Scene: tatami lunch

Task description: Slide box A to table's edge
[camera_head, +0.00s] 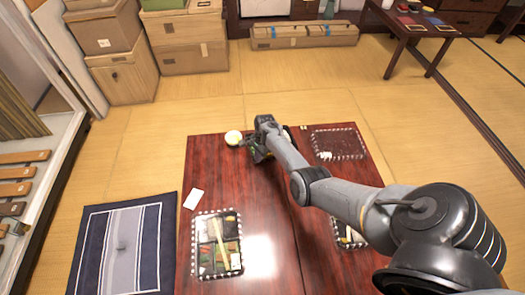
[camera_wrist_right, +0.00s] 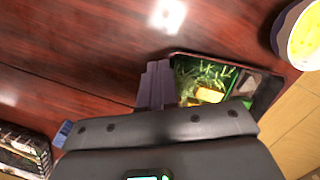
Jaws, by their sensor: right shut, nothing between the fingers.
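The dark red table (camera_head: 265,200) fills the middle of the head view. An open bento box (camera_wrist_right: 225,70) with green and yellow food shows in the right wrist view; no label marks it as box A. Part of it is hidden behind my wrist, and in the head view my gripper covers it at the table's far side. My right gripper (camera_head: 257,153) is low over the table there. In the right wrist view its shut fingers (camera_wrist_right: 157,84) are against or just beside the box's left side; contact cannot be told. My left gripper is not in view.
A bowl with yellow contents (camera_head: 233,138) stands near the far left corner. A white card (camera_head: 193,199) lies near the left edge.

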